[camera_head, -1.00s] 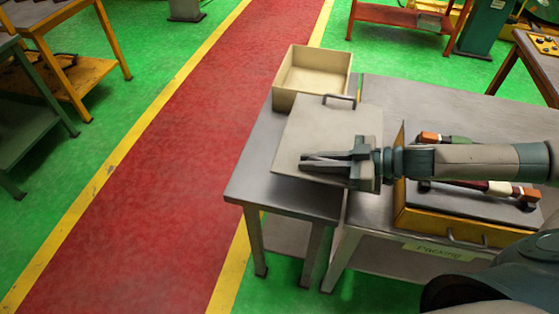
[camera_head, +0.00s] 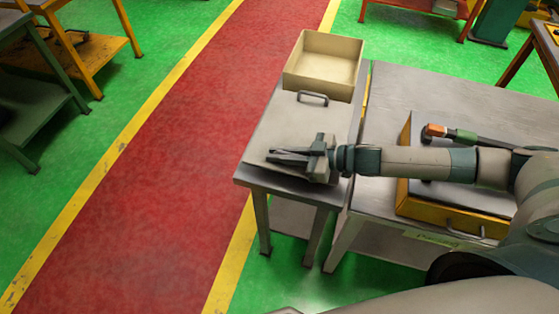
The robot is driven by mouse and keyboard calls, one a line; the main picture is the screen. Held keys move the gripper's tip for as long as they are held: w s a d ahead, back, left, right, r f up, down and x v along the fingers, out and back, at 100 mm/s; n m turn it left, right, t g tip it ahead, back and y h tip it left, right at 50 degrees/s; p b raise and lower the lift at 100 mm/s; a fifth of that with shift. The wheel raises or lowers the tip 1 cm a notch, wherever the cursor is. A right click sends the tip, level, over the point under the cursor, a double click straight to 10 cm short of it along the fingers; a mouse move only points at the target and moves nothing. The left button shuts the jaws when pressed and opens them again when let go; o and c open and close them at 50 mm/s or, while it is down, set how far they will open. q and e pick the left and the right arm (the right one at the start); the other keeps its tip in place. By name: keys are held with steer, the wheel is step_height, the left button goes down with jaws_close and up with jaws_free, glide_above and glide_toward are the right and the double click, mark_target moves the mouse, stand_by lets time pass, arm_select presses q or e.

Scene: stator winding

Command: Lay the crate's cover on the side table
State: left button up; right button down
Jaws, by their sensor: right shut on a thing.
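The crate's cover (camera_head: 280,122) is a pale flat plate with a grey handle (camera_head: 312,98) near its far edge. It lies level over the side table (camera_head: 252,177), on or very close to its top; I cannot tell whether it touches fully. My right gripper (camera_head: 290,156) is shut on the cover near its front edge; the grip itself is partly hidden by the fingers. The yellow crate (camera_head: 455,220) stands uncovered on the larger table to the right, partly hidden by my right arm. My left gripper is not in view.
A beige open box (camera_head: 325,68) sits at the back of the side table, just behind the cover. The grey larger table (camera_head: 455,95) adjoins on the right. Tools with orange and green parts (camera_head: 450,133) show at the crate. A red walkway (camera_head: 170,160) lies left.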

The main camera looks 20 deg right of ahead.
stand_by(0.3)
step_height(320, 180, down, 2)
steer(key=shift+f+p, duration=0.15)
steer(key=shift+p, duration=0.4)
steer(key=shift+f, duration=1.3)
steer(key=c, duration=1.8)
jaws_free()
steer(key=shift+s+f, duration=0.1)
steer(key=shift+f, duration=0.1)
